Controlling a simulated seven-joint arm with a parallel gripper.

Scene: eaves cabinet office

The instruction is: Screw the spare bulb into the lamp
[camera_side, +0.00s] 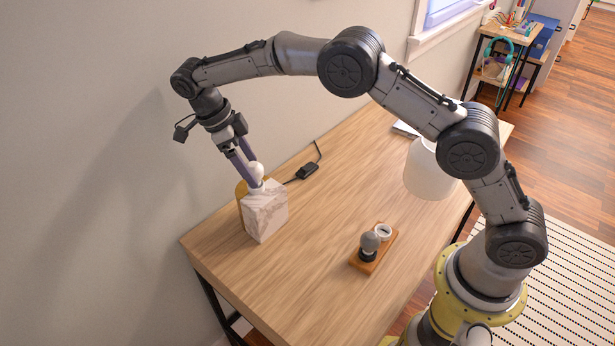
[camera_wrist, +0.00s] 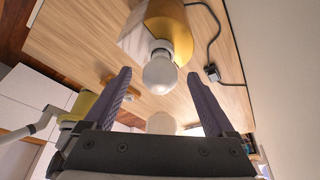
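The lamp is a marble block (camera_side: 265,213) with a brass-coloured part (camera_wrist: 177,28) at its side, standing near the table's wall-side left end. A white round bulb (camera_side: 257,170) sits at the lamp's socket; in the wrist view the bulb (camera_wrist: 160,75) shows a pale collar behind it. My gripper (camera_side: 249,168) is over the lamp, pointing down. In the wrist view its two fingers are spread, one on each side of the bulb, with gaps between. A grey bulb (camera_side: 370,242) stands upright in a small wooden holder (camera_side: 364,266), beside an empty white ring (camera_side: 384,231).
A white lampshade (camera_side: 428,172) stands on the wooden table (camera_side: 310,270) toward the right. A dark cord with an inline switch (camera_side: 307,171) runs behind the lamp. The wall is close behind the lamp. The table between lamp and holder is clear.

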